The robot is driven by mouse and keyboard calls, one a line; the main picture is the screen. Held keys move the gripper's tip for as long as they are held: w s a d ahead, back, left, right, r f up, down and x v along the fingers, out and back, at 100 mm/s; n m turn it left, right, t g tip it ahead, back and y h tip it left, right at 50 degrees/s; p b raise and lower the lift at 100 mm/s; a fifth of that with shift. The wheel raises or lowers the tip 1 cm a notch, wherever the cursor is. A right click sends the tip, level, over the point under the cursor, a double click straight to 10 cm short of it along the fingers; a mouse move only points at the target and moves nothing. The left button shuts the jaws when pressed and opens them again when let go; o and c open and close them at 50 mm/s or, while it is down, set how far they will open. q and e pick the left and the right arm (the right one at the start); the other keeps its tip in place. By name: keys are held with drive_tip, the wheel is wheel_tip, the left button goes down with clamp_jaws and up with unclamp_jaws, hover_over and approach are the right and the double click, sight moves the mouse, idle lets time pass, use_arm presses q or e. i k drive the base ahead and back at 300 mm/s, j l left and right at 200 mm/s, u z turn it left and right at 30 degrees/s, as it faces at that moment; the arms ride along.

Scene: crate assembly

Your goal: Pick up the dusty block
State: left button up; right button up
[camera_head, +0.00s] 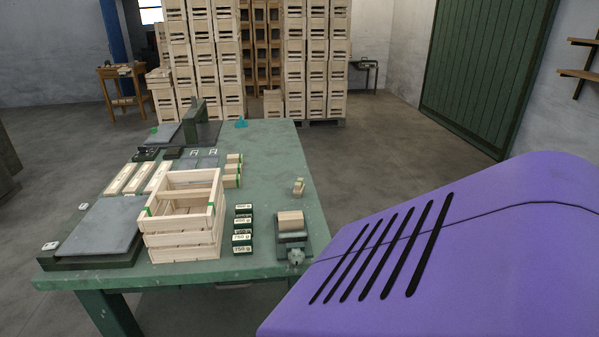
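I cannot tell for sure which piece is the dusty block. A tan wooden block (290,220) lies on top of a small dark device (293,243) near the table's right edge. A smaller pale piece with a green mark (299,187) stands behind it. Several wooden blocks with green marks (232,170) are grouped behind the crate's right side. Any dust is too small to see. Neither of my grippers is in view.
An open slatted wooden crate (183,245) stands on the green table (270,150). Several dark labelled blocks (243,228) stand in a row right of it. A grey plate (100,225) lies at left. Crate stacks (317,60) stand behind. The table's back right is mostly clear.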

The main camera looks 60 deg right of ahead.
sight(287, 220)
drive_tip(key=l, duration=1.7)
drive_tip(key=k+l, duration=0.15)
drive_tip(key=l, duration=1.5)
